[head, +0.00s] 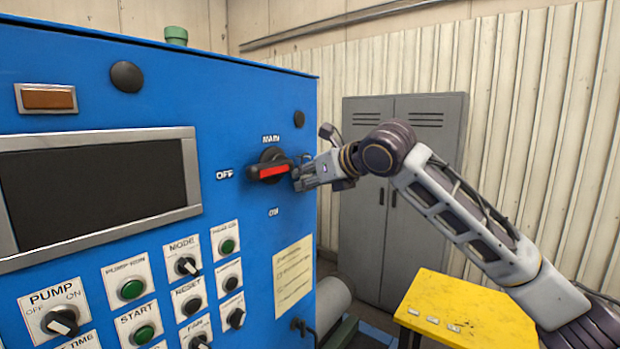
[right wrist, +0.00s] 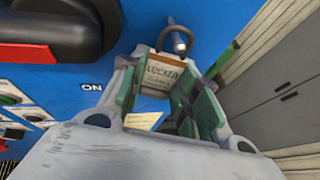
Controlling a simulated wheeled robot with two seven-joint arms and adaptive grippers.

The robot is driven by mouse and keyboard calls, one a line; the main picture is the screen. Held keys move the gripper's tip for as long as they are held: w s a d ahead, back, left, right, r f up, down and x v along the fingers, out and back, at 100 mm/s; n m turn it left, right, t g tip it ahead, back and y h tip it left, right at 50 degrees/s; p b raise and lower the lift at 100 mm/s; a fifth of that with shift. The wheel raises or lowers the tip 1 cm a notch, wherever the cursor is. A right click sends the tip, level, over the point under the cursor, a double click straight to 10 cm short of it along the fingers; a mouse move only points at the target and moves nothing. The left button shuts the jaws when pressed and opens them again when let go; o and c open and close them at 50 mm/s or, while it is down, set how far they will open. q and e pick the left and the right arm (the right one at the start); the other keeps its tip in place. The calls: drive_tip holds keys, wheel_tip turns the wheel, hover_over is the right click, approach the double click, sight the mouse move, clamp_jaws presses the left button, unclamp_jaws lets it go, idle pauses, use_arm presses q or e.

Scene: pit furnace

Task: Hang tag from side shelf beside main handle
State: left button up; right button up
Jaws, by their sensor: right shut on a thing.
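The main handle (head: 272,171), black with a red bar, sits on the blue panel and points toward OFF; its red grip also shows in the right wrist view (right wrist: 38,54). My right gripper (head: 302,178) is just right of the handle, close to the panel. In the right wrist view it is shut on a tan tag (right wrist: 160,74) lettered "LOCKED". A grey metal loop (right wrist: 181,38) shows at the tag's top; I cannot tell whether it is hung on anything. In the head view the tag cannot be made out. My left gripper is out of view.
The blue panel (head: 235,110) carries a dark screen (head: 95,190) and several knobs and buttons. A yellow table (head: 470,310) with several small pale pieces stands at lower right. A grey locker (head: 365,235) stands behind my right arm.

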idle(0.3)
drive_tip(key=o, duration=0.9)
drive_tip(key=v, duration=1.2)
drive_tip(key=shift+w+d+r, duration=0.1)
drive_tip(key=shift+w, duration=0.05)
